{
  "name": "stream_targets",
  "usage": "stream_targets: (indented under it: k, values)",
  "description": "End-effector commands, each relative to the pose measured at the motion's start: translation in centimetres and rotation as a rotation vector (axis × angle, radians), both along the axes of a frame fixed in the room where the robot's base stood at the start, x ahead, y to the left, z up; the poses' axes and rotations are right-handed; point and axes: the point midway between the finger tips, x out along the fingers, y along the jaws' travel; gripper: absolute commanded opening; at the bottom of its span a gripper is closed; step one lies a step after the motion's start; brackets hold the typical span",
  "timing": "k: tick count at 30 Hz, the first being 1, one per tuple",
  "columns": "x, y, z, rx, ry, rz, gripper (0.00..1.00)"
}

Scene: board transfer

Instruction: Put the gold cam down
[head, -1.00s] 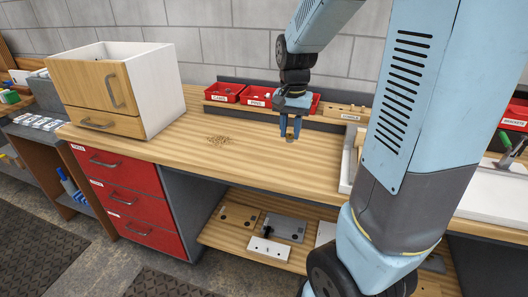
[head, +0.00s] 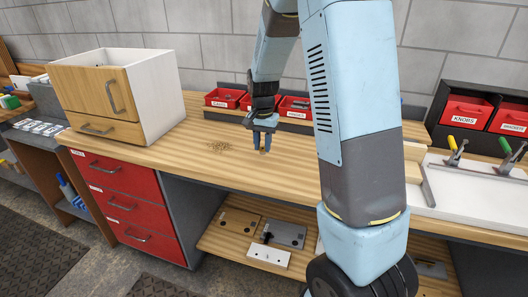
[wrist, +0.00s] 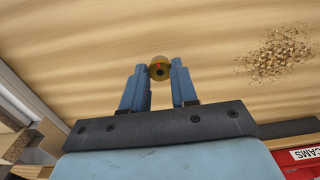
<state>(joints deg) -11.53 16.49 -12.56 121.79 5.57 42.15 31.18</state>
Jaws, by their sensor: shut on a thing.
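My gripper (head: 262,148) is low over the wooden bench top (head: 190,145), right of a patch of brown crumbs. The cam sits between the fingertips. In the head view the cam is small and mostly hidden by the fingers. I cannot tell whether it touches the bench top.
The crumbs (head: 219,147) lie left of my gripper and also show in the wrist view (wrist: 277,55). Red bins (head: 225,97) stand along the back. A wooden cabinet (head: 98,95) stands at left, a white tray with clamps (head: 470,190) at right.

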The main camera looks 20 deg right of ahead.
Motion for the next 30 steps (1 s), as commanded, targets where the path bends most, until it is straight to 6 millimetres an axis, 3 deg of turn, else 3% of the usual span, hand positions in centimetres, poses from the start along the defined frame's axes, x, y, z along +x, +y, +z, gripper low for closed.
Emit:
stream_targets:
  k: [5, 12, 22, 23, 30]
  values:
    - [0.7, 0.3, -0.9, 0.0, 0.0, 0.0, 0.0]
    - [0.6, 0.2, -3.7, 0.0, 0.0, 0.0, 0.0]
    - [0.6, 0.2, -3.9, 0.0, -0.001, 0.0, 0.0]
    - [0.6, 0.2, -3.9, 0.0, -0.001, 0.0, 0.3]
    - [0.6, 0.1, -3.8, 0.0, -0.001, -0.001, 0.53]
